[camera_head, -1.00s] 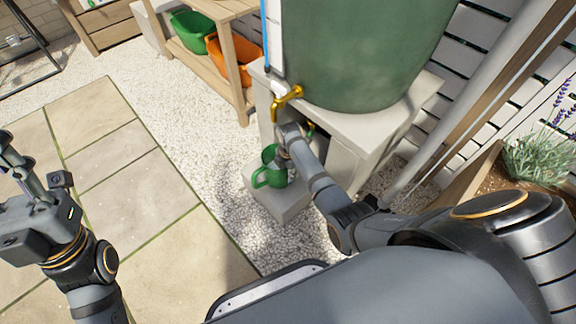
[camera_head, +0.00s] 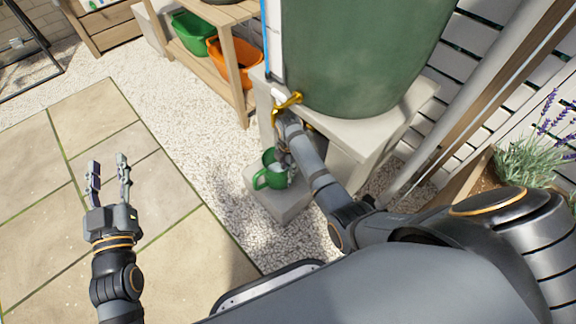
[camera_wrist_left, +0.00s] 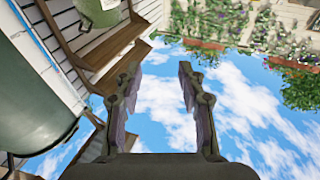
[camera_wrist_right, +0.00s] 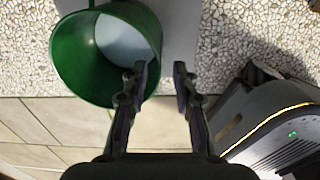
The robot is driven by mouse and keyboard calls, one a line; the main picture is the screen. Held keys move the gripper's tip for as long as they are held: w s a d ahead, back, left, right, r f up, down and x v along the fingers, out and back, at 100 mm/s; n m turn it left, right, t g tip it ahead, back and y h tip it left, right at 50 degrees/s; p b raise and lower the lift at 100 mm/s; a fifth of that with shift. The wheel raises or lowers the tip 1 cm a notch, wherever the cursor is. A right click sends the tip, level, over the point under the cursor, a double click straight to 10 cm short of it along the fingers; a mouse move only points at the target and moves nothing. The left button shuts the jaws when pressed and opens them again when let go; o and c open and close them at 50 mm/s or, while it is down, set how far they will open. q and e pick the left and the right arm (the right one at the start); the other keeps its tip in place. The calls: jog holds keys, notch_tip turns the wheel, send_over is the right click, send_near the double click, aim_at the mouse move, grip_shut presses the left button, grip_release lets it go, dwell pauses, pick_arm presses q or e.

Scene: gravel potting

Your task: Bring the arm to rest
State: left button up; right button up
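My left gripper (camera_head: 108,183) is raised over the stone paving at the left in the head view, with its two fingers apart and nothing between them. Its open fingers also show against the sky in the left wrist view (camera_wrist_left: 160,85). My right arm reaches to the space below the brass tap (camera_head: 287,102).
The green water barrel (camera_head: 360,55) stands on a concrete stand (camera_head: 385,120) close to my right arm. A wooden shelf (camera_head: 235,70) with green and orange tubs is behind. A planter with lavender (camera_head: 530,160) is at the right. Paving at the left is open.

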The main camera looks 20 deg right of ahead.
pick_arm(q)
jog(key=shift+f, duration=0.5)
pick_arm(e)
jog(key=shift+r, duration=0.1)
